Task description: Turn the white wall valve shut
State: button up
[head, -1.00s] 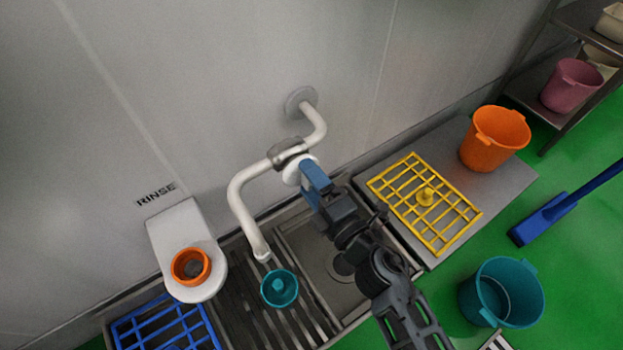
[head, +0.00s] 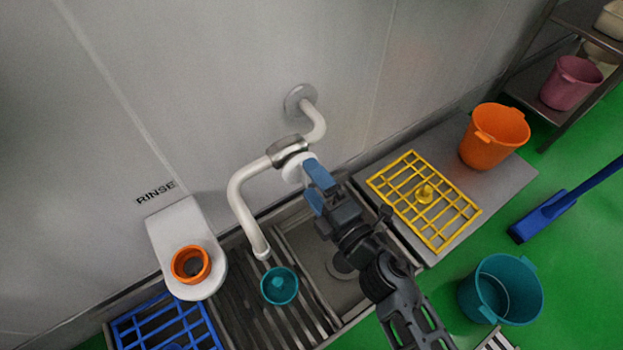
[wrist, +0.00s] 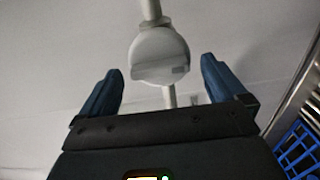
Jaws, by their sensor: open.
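The white valve (head: 293,169) sits on a white pipe (head: 240,192) that comes out of the wall, with a grey metal valve body (head: 287,151) behind it. In the wrist view the round white valve knob (wrist: 160,56) is ahead, between and beyond the fingertips, with a flat bar across its lower face. My gripper (head: 315,186) is open, with its blue fingers close to the valve; in the wrist view my gripper (wrist: 162,82) has empty space between the fingers. I cannot tell whether a finger touches the valve.
Below the pipe are a slatted sink top (head: 253,325) and a teal cup (head: 279,286). A yellow rack (head: 403,187) and orange bucket (head: 493,137) stand at right.

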jog(key=v, duration=0.6)
jog(key=shift+s, duration=0.2)
jog(key=shift+d, duration=0.25)
